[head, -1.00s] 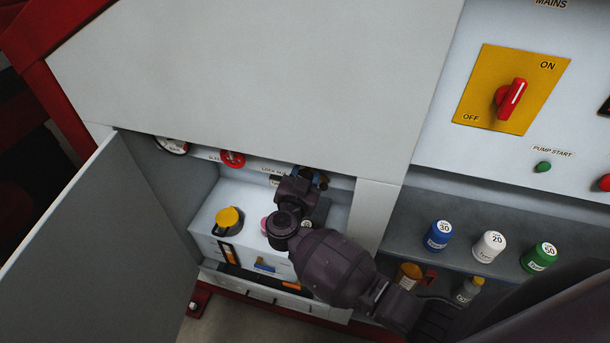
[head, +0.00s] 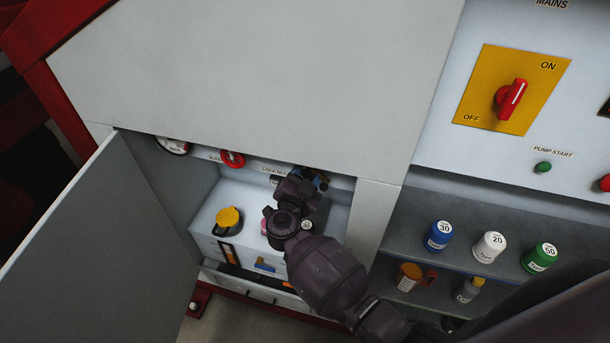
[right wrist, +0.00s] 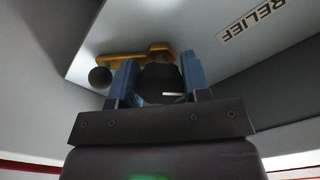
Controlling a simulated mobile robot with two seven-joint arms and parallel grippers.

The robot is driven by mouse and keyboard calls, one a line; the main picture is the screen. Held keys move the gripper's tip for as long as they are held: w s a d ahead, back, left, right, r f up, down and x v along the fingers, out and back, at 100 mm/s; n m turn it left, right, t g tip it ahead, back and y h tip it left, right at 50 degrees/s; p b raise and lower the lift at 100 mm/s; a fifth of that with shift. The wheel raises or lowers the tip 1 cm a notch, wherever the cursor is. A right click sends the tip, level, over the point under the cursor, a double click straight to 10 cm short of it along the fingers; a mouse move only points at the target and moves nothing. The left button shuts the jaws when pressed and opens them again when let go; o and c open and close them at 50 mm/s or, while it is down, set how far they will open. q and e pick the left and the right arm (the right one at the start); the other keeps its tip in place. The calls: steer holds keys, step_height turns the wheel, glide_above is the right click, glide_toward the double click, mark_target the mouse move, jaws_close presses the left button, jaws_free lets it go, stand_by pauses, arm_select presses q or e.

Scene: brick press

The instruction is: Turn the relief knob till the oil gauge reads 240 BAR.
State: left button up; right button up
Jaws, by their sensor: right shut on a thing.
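The relief knob (right wrist: 160,84) is black with a white mark and sits between the blue fingers of my right gripper (right wrist: 158,66) in the right wrist view. The fingers are shut on it from both sides. A RELIEF label (right wrist: 252,22) is on the panel beside it. In the head view my right gripper (head: 316,180) reaches into the open cabinet, and the knob is hidden by it. The oil gauge (head: 172,146) is partly cut off by the cabinet's top edge. Its needle is too small to read. My left gripper is not in view.
A yellow lever (right wrist: 130,54) with a dark ball end is close to my right fingers. A red knob (head: 232,158) is left of the gripper. The cabinet door (head: 90,240) stands open at left. A yellow-capped container (head: 228,218) and bottles (head: 489,246) stand below and right.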

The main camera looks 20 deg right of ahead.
steer(key=shift+f, duration=0.1)
steer(key=o, duration=0.9)
steer(key=shift+o, duration=0.2)
steer(key=shift+s, duration=0.1)
steer(key=v, duration=0.7)
steer(key=shift+a, duration=0.15)
steer(key=shift+s, duration=0.15)
